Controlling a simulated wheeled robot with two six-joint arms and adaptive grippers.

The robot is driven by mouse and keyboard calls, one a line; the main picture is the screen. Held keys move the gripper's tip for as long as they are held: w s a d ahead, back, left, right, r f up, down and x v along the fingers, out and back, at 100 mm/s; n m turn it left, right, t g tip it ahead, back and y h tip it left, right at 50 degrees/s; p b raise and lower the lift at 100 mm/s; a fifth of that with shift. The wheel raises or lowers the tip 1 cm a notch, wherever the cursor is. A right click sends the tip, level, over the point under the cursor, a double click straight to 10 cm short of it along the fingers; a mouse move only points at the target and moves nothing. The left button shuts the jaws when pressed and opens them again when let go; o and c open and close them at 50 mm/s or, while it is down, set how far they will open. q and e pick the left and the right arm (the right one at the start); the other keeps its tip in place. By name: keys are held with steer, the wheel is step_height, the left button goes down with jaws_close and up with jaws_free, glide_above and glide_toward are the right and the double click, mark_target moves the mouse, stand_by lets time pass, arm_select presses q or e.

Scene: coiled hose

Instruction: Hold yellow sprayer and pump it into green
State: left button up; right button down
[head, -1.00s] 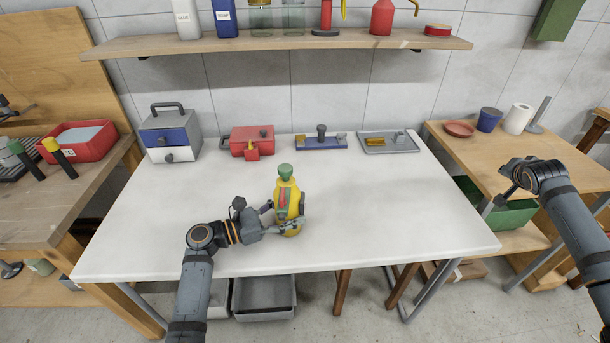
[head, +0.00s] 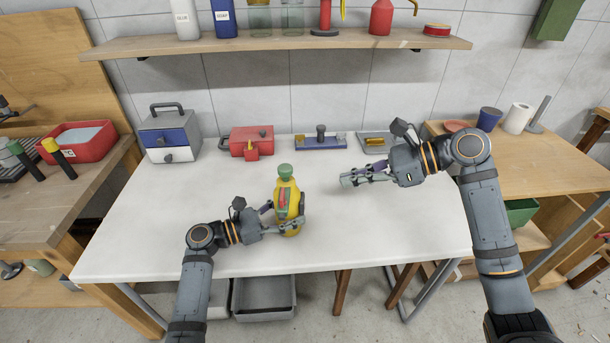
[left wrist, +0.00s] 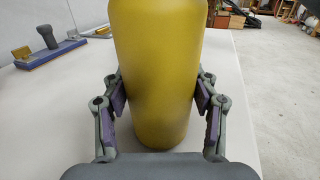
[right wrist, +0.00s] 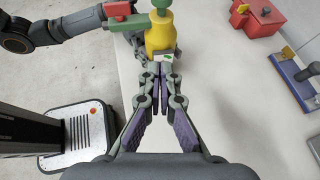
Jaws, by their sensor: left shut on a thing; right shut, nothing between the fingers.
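The yellow sprayer (head: 290,203) stands upright on the white table, with a green pump knob (head: 285,170) on top and a red part on its side. My left gripper (head: 282,220) is shut around its body from the left; the yellow body fills the left wrist view (left wrist: 158,75) between the fingers. My right gripper (head: 345,181) is shut and empty, over the table to the right of the sprayer and apart from it. In the right wrist view the sprayer (right wrist: 160,35) and its green knob (right wrist: 161,5) show beyond the closed fingertips (right wrist: 164,72).
A shelf (head: 280,42) hangs above. The table's front and right are clear.

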mark_target(288, 181)
steer(key=x, duration=0.9)
steer(key=shift+w, duration=0.1)
steer(key=a+r, duration=0.2)
steer(key=r, duration=0.1)
steer(key=shift+w+a, duration=0.2)
steer(key=shift+w, duration=0.2)
step_height(288, 181, up, 6)
steer(key=shift+f, duration=0.1)
